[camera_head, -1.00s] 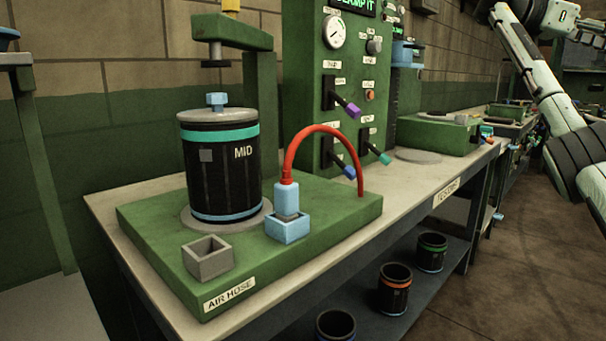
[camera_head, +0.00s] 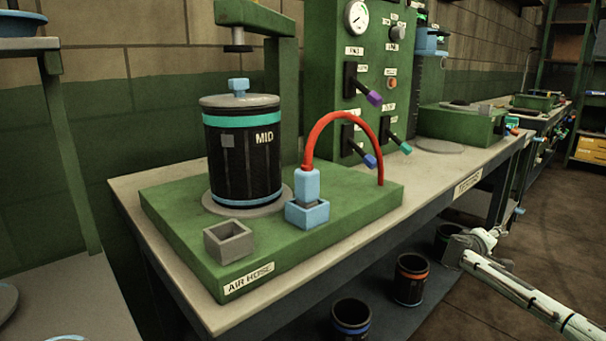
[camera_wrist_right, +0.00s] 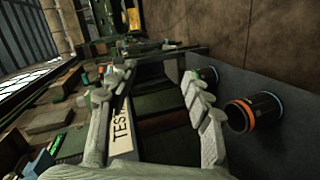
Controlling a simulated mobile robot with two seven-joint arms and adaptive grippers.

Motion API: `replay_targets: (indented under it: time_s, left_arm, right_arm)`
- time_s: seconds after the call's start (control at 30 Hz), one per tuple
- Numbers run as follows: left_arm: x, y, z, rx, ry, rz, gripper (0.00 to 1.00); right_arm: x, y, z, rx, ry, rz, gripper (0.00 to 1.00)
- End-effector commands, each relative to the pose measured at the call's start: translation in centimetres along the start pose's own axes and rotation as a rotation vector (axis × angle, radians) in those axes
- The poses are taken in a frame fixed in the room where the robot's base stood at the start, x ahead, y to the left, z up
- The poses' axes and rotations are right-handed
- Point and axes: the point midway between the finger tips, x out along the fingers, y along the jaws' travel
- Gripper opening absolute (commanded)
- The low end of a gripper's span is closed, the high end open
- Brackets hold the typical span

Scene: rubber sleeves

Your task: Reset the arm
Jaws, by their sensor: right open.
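My right arm (camera_head: 530,300) comes in from the lower right in the head view. Its gripper (camera_head: 465,247) is beside the front edge of the bench, partly in front of a sleeve on the lower shelf. In the right wrist view the right gripper (camera_wrist_right: 155,115) has its fingers spread wide with nothing between them. My left gripper does not show. The black MID sleeve (camera_head: 243,160) stands upright under the press on the green base. The red air hose (camera_head: 343,118) ends in a blue plug (camera_head: 307,186) seated in a blue square socket (camera_head: 308,213).
An empty grey socket (camera_head: 228,242) sits beside the blue one. The green panel (camera_head: 330,60) carries several levers. Sleeves with orange (camera_head: 411,278) and blue (camera_head: 351,318) bands stand on the lower shelf. Open floor (camera_head: 500,210) lies right of the bench.

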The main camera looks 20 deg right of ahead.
Motion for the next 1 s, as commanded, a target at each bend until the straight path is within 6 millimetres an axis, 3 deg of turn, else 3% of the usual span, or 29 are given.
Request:
replay_targets:
  time_s: [0.03, 0.1, 0.23, 0.4, 0.67, 1.0]
  left_arm:
    - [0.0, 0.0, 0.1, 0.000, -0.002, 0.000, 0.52]
    - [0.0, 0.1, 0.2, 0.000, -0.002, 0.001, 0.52]
    - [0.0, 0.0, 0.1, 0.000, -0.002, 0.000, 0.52]
    - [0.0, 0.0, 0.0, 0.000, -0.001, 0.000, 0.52]
    - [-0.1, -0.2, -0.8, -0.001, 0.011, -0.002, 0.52]
    - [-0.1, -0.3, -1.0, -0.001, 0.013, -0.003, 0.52]
  right_arm:
    - [0.0, -3.6, 2.6, -0.082, 0.017, -0.056, 0.50]
    - [-0.4, -7.6, 5.6, -0.175, 0.045, -0.133, 0.50]
    - [-1.4, -13.0, 10.7, -0.306, 0.088, -0.250, 0.50]
    - [-3.0, -17.4, 16.1, -0.421, 0.125, -0.363, 0.50]
    - [-5.7, -21.6, 23.3, -0.548, 0.168, -0.502, 0.50]
    - [-13.1, -31.6, 27.4, -0.413, 0.102, -0.691, 0.50]
